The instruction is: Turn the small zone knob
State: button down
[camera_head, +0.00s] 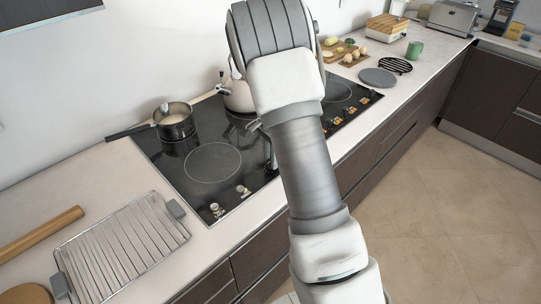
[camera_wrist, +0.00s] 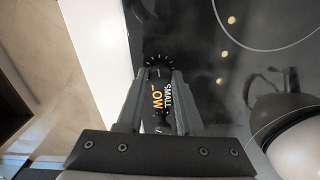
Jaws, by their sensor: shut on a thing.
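The small zone knob (camera_wrist: 159,73) is a dark knob on the black cooktop (camera_wrist: 215,75), in the upper middle of the wrist view. Tick marks ring its far side, and the words "SMALL" and "LOW" show beside it. My gripper (camera_wrist: 160,78) has its two dark fingers on either side of the knob, closed on it. The fingers partly cover the knob, so its pointer is hard to read. In the head view the cooktop (camera_head: 212,163) lies beneath my arm, which hides the gripper and this knob.
Other knobs (camera_head: 215,208) stand along the cooktop's front edge. A pale kettle (camera_head: 236,95) stands behind my arm; it also shows in the wrist view (camera_wrist: 292,122). A pot (camera_head: 174,123) sits at the back left. A wire rack (camera_head: 122,245) lies on the left counter.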

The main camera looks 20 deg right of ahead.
jog(key=shift+m, duration=0.5)
jog(key=c, duration=0.6)
grip_release()
jog(key=shift+o, duration=0.2)
notch_tip(320, 180, up, 18)
jog(key=p, duration=0.1)
jog(key=shift+f, duration=0.25)
